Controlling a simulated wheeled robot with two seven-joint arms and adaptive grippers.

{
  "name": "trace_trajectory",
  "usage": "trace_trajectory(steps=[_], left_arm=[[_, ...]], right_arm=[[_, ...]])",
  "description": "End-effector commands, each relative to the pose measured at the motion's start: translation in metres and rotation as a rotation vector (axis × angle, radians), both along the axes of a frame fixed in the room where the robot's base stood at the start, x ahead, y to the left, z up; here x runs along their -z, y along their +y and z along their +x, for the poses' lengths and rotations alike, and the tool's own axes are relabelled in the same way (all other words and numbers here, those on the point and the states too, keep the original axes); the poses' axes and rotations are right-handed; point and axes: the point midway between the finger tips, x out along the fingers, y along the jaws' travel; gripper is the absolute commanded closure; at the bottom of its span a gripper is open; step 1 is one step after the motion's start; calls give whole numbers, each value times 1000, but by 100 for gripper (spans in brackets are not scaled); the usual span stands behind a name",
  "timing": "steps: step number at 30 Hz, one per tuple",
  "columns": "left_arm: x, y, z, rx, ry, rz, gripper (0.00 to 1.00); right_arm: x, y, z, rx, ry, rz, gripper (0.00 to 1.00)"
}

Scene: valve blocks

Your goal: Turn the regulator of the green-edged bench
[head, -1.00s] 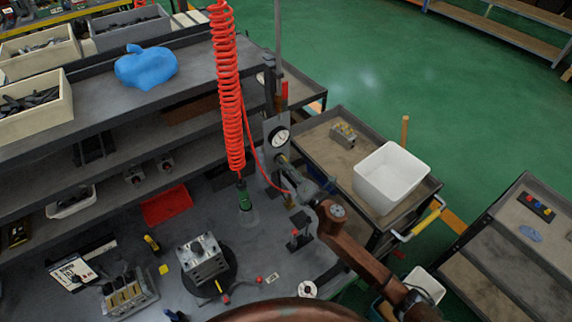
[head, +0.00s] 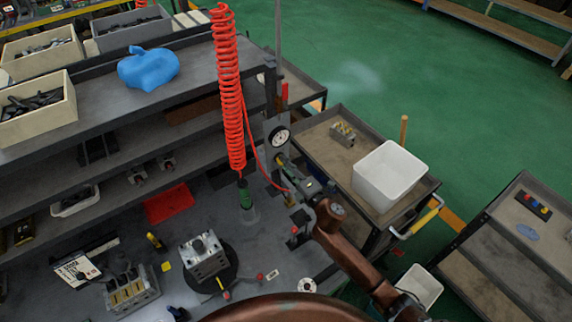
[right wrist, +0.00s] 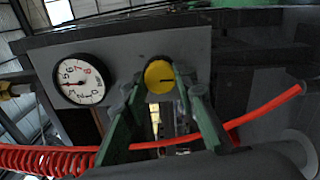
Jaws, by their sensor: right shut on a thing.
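The regulator is a yellow round knob (right wrist: 158,76) on a grey upright panel (head: 270,128). A white dial gauge (head: 280,136) sits above it in the head view and left of it in the right wrist view (right wrist: 83,80). My right gripper (head: 287,165) reaches the panel from the lower right. In the right wrist view its two green-faced fingers (right wrist: 160,90) lie on either side of the knob, shut on it. A dark mark shows on the knob's face. My left gripper is not in view.
A coiled red hose (head: 229,90) hangs just left of the panel, and its thin end runs close to my gripper. A metal valve block (head: 204,257) stands on the bench top. A cart with a white bin (head: 390,176) stands to the right.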

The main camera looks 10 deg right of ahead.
Motion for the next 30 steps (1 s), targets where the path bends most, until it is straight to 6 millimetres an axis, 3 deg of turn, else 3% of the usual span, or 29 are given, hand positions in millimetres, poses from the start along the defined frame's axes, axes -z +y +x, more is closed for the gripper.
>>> trace_trajectory(steps=[7, 8, 15, 24, 30], left_arm=[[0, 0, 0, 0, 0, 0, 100], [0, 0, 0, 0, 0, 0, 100], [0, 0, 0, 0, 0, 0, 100], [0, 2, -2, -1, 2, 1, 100], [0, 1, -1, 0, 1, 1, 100]], right_arm=[[0, -1, 0, 2, 1, 0, 98], [0, -1, 0, 2, 0, -1, 72], [0, -1, 0, 1, -1, -1, 56], [1, -1, -2, 1, 0, -1, 56], [2, -11, -26, 1, 1, -2, 56]])
